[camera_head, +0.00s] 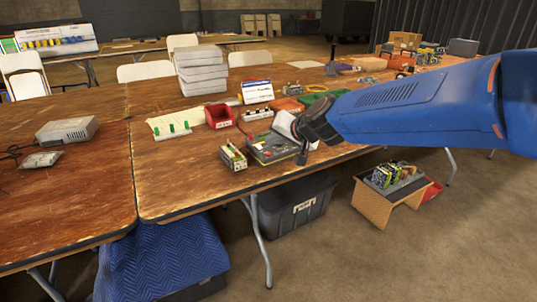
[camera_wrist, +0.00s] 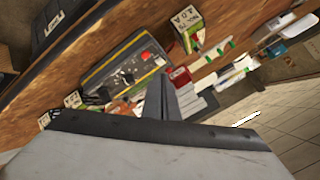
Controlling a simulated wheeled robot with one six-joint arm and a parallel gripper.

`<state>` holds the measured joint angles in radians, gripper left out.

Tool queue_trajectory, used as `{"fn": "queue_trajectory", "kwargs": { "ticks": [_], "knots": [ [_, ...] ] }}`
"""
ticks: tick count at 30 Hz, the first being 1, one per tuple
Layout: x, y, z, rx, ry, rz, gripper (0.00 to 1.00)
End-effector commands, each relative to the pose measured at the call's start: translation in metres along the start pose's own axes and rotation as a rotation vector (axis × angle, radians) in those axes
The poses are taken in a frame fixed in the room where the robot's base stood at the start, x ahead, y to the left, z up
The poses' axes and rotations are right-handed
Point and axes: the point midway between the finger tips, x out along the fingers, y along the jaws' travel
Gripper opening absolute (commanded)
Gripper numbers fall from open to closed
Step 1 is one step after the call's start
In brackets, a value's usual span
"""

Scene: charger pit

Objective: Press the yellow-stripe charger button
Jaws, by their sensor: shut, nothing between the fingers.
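A dark, flat device with yellow along its edge (camera_head: 270,150) lies on the wooden table near its front edge. It fits the yellow-stripe charger. In the wrist view the charger (camera_wrist: 112,66) is tilted in the picture, with a red spot like a button (camera_wrist: 146,56) on its face and several small controls. I cannot tell for sure which one is the charger button. My gripper (camera_head: 302,156) is at the charger's right side in the head view and hides part of it. In the wrist view my gripper (camera_wrist: 162,78) is shut and empty, its fingers in front of the charger's near edge.
A small box with green and pale sides (camera_head: 233,156) stands close left of the charger. A red bin (camera_head: 219,116) and a white-blue box (camera_head: 257,92) stand behind. A wooden stand (camera_head: 390,202) is on the floor at right.

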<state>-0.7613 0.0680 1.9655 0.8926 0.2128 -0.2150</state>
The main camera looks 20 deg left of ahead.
Motion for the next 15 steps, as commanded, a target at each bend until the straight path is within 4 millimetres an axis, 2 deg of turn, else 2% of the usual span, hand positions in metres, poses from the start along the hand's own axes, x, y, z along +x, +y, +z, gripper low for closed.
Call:
{"fn": "queue_trajectory", "kwargs": {
  "ticks": [6,15],
  "knots": [
    [0.010,0.007,0.008,0.000,-0.001,-0.001,0.00],
    [0.015,0.011,0.011,0.000,0.001,0.001,0.00]
  ]
}}
